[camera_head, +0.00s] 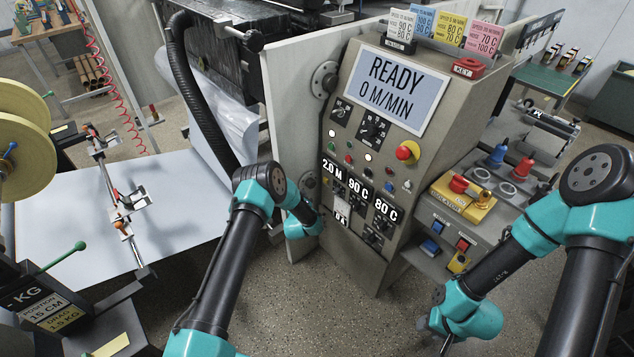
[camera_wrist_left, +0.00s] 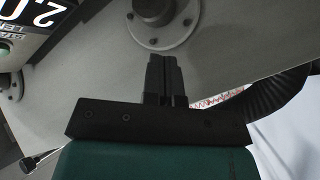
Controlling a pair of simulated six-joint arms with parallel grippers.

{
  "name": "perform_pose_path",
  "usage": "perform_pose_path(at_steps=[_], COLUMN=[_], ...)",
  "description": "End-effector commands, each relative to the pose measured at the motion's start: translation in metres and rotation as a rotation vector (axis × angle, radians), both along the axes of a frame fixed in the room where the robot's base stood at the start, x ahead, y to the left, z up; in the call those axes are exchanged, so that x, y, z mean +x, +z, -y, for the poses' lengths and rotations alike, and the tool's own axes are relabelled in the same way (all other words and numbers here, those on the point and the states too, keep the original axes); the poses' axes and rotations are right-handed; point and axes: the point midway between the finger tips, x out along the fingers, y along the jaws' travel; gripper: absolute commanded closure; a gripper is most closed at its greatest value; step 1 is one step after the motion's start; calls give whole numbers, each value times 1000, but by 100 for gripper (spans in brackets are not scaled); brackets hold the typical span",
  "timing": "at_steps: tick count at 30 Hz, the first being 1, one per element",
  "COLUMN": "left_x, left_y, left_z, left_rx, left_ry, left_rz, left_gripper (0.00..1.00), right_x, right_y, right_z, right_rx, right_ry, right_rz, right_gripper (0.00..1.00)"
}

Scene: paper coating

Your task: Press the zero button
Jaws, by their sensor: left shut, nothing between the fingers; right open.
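I cannot read a zero marking on any button. My left gripper (camera_wrist_left: 166,60) is shut and empty, in front of the grey side plate and its round flange (camera_wrist_left: 160,22). In the head view its fingers are hidden at the wrist. My right gripper (camera_head: 430,322) is open, low in front of the panel's right side.
Above the panel is a "READY 0 M/MIN" screen (camera_head: 391,89). A red knob (camera_head: 408,152) sticks out below it. A yellow box (camera_head: 463,200) stands on a shelf at right. A black hose (camera_head: 195,90) hangs left of the panel. The floor in front is free.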

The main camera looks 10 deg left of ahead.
Motion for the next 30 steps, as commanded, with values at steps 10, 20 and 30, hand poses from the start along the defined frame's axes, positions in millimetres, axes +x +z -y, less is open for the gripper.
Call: perform_pose_path(at_steps=[10,20,30], left_x=[1,14,45], left_y=[0,1,0], left_z=[0,9,32], left_rx=[-2,-1,-1], left_ry=[3,1,1], left_rz=[7,7,7], left_gripper=[100,100,100], right_x=[0,0,0], right_y=[0,0,0], right_z=[0,0,0], right_rx=[0,0,0], right_ry=[0,0,0], right_rz=[0,0,0], right_gripper=[57,57,57])
